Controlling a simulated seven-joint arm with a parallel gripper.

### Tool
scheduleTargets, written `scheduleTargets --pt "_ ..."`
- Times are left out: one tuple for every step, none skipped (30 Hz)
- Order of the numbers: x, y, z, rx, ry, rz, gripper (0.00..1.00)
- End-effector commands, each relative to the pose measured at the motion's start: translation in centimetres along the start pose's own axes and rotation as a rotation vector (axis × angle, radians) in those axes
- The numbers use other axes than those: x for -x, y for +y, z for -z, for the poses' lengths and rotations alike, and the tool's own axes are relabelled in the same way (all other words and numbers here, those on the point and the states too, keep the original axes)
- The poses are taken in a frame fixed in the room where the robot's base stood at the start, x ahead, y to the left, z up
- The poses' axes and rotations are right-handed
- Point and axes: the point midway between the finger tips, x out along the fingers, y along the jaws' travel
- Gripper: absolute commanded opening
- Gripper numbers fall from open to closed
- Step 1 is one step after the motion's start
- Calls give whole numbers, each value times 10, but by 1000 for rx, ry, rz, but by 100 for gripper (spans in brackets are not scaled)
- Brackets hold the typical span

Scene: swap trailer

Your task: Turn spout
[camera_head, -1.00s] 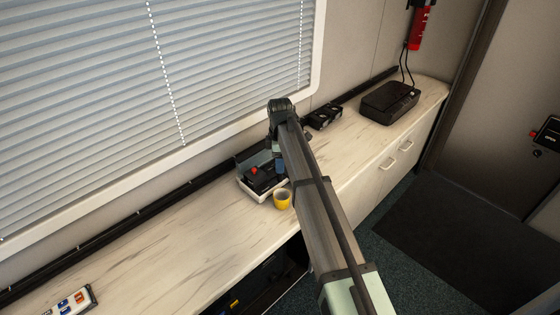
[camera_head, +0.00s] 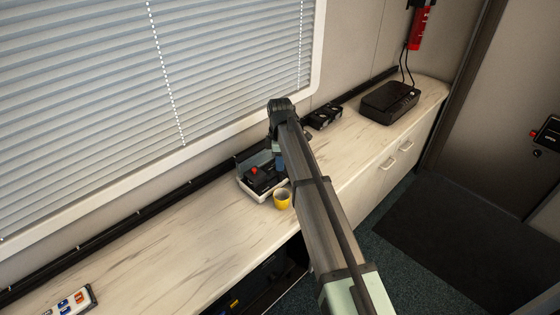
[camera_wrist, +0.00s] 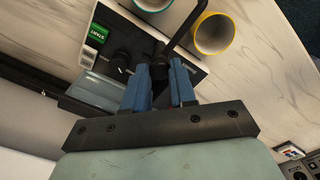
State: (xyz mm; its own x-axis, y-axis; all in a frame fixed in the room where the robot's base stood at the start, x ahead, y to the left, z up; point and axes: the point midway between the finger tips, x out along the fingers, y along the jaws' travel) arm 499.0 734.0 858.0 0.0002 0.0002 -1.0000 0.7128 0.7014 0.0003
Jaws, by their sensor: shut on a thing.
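A small machine (camera_head: 247,188) with a pale casing, dark top and red part stands on the counter, mostly beside and under my arm. In the wrist view its dark panel (camera_wrist: 108,68) carries a green START label (camera_wrist: 98,33) and a black knob (camera_wrist: 121,57). A thin black bent spout (camera_wrist: 186,27) runs from near my fingertips up past a yellow cup (camera_wrist: 214,34). My gripper (camera_wrist: 163,71) has its blue fingers close together on a dark part at the spout's base. The exact grip is partly hidden by the fingers.
The yellow cup (camera_head: 282,200) stands at the counter's front edge, close to my arm. A teal-rimmed cup (camera_wrist: 153,4) is beside the machine. A black box (camera_head: 390,102) and a dark twin-unit device (camera_head: 324,116) stand farther right. The counter (camera_head: 150,240) at left is largely clear.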

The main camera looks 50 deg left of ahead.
Motion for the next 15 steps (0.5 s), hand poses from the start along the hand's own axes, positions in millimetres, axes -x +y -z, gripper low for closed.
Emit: scheduleTargets --pt "0 0 0 -10 0 1 0" --pt "0 0 0 -18 0 1 0" --pt "0 0 0 -30 0 1 0" --pt "0 0 0 -42 0 1 0" --pt "0 0 0 -56 0 1 0" --pt "0 0 0 -76 0 1 0" --pt "0 0 0 -94 0 1 0" --pt "0 0 0 -113 0 1 0" --pt "0 0 0 -141 0 1 0" --pt "0 0 0 -163 0 1 0" --pt "0 0 0 -186 0 1 0" --pt "0 0 0 -218 0 1 0" --pt "0 0 0 -243 0 1 0" --pt "0 0 0 -267 0 1 0" --pt "0 0 0 -300 0 1 0"
